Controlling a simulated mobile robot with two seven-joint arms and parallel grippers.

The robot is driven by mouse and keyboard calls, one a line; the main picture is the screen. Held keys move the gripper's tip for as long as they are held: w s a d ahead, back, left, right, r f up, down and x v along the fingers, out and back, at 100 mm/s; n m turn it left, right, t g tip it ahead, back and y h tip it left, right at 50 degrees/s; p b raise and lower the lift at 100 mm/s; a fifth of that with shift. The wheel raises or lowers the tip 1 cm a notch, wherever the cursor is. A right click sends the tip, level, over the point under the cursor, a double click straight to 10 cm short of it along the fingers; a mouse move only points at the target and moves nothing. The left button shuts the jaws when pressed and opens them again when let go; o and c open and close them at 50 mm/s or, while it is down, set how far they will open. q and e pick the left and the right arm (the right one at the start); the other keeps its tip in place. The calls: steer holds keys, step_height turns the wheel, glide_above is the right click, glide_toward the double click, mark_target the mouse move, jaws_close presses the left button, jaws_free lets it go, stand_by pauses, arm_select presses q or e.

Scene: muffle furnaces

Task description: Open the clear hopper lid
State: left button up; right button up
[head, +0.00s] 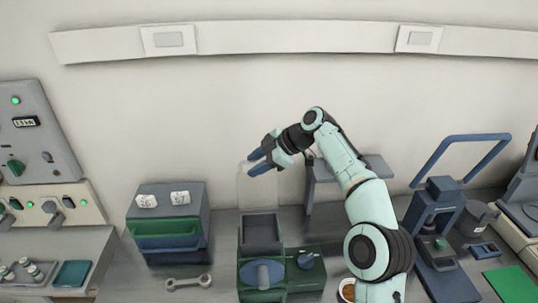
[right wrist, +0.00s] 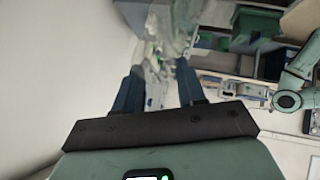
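The clear hopper lid (head: 257,188) is a see-through panel standing roughly upright above the back of the dark hopper (head: 261,232), whose top shows open. The hopper sits on a green machine with a blue oval part on its front. My right gripper (head: 256,160) is at the lid's top edge in the head view, its blue fingers pointing left. In the right wrist view its two fingers (right wrist: 158,88) are apart, with blurry see-through shapes between and beyond them. I cannot tell whether a finger touches the lid. My left gripper is not in view.
A drawer box (head: 168,222) and a wrench (head: 188,283) are left of the machine. A grey shelf stand (head: 350,168) is behind my right arm. A blue press (head: 437,225) stands at the right, and a control panel (head: 36,130) at the far left.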

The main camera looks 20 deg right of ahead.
steer(key=v, duration=1.1)
steer(key=shift+s, duration=0.15)
steer(key=shift+r, duration=0.1)
